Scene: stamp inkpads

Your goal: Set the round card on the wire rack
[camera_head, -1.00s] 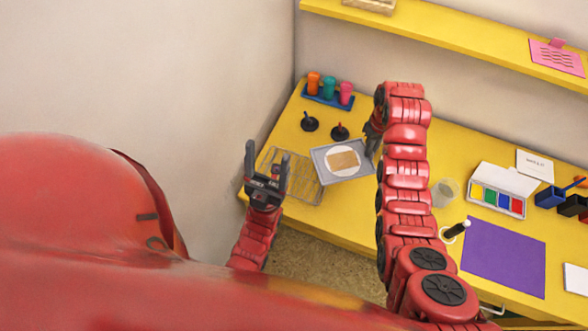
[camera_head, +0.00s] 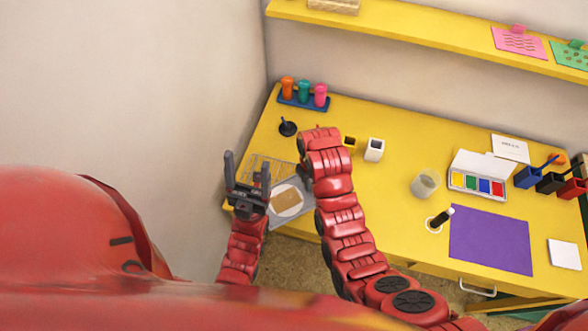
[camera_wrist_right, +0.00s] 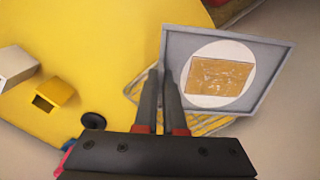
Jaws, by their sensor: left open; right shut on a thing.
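The round card (camera_head: 287,199) is white with a tan rectangle on it. It lies on a square grey tray (camera_head: 283,221), and both also show in the right wrist view, the card (camera_wrist_right: 210,53) inside the tray's rim (camera_wrist_right: 272,42). My right gripper (camera_wrist_right: 165,75) is shut on the tray's edge; in the head view my arm hides it. The wire rack (camera_head: 268,168) lies at the table's left end, partly covered by the tray; some wires (camera_wrist_right: 207,124) show beneath it. My left gripper (camera_head: 247,165) is open and empty, in front of the rack in the picture.
A black-handled stamp (camera_head: 288,128) stands behind the rack, near a blue holder (camera_head: 303,101) with coloured stamps. A yellow block (camera_head: 349,142) and white block (camera_head: 374,150) stand behind my right arm. The wall is left.

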